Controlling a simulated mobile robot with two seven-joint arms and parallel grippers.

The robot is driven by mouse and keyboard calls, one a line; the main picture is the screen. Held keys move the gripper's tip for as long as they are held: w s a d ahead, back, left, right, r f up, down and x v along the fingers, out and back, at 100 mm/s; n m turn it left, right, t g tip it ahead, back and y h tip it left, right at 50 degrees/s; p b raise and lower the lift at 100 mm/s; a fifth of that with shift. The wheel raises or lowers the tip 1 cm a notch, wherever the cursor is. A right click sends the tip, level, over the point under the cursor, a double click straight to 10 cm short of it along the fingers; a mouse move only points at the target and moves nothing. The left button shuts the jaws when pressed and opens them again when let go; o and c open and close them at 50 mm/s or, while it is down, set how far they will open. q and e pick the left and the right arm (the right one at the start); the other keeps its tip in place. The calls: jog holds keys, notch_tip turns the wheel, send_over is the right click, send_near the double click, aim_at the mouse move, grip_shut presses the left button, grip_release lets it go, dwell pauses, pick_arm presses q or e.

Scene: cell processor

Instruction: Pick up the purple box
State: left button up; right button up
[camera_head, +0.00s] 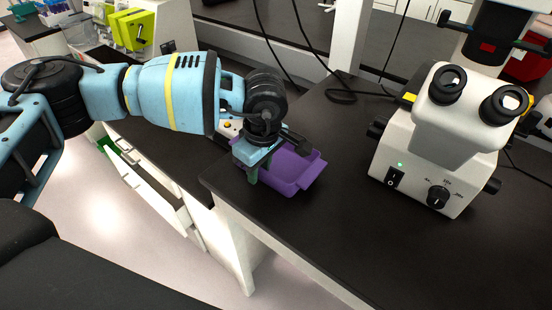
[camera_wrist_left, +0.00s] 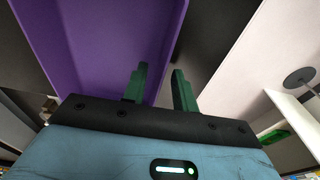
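The purple box (camera_head: 291,172) is an open, shallow tray on the black bench near its front edge, seen in the head view. My left gripper (camera_head: 259,172) points down at the box's left end and hides part of it. In the left wrist view the purple box (camera_wrist_left: 110,40) fills the upper left. The two green fingers of my left gripper (camera_wrist_left: 159,72) are apart there. One finger overlaps the purple box and the other is just past its edge, so they appear to straddle its side wall. I cannot tell whether they touch it. My right gripper is not in view.
A white microscope (camera_head: 440,140) stands on the bench to the right of the box. Black cables (camera_head: 345,95) hang and lie behind the box. The black bench top (camera_head: 340,215) between box and microscope is clear. An open white drawer (camera_head: 150,190) is below left.

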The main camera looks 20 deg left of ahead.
pick_arm(q)
grip_shut()
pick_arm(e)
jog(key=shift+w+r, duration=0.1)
pick_arm(q)
jog(key=shift+r, duration=0.15)
jog(key=shift+r, duration=0.6)
notch_tip(320, 180, up, 2)
jog(key=shift+r, duration=0.1)
jog(key=s+d, duration=0.3)
jog(key=s, duration=0.4)
jog(key=s+d+r+b, duration=0.1)
jog(key=s+d, duration=0.2)
jog(key=s, duration=0.4)
jog(key=shift+s+d+r, duration=0.15)
jog(key=shift+s+d, duration=0.1)
jog(key=shift+d, duration=0.15)
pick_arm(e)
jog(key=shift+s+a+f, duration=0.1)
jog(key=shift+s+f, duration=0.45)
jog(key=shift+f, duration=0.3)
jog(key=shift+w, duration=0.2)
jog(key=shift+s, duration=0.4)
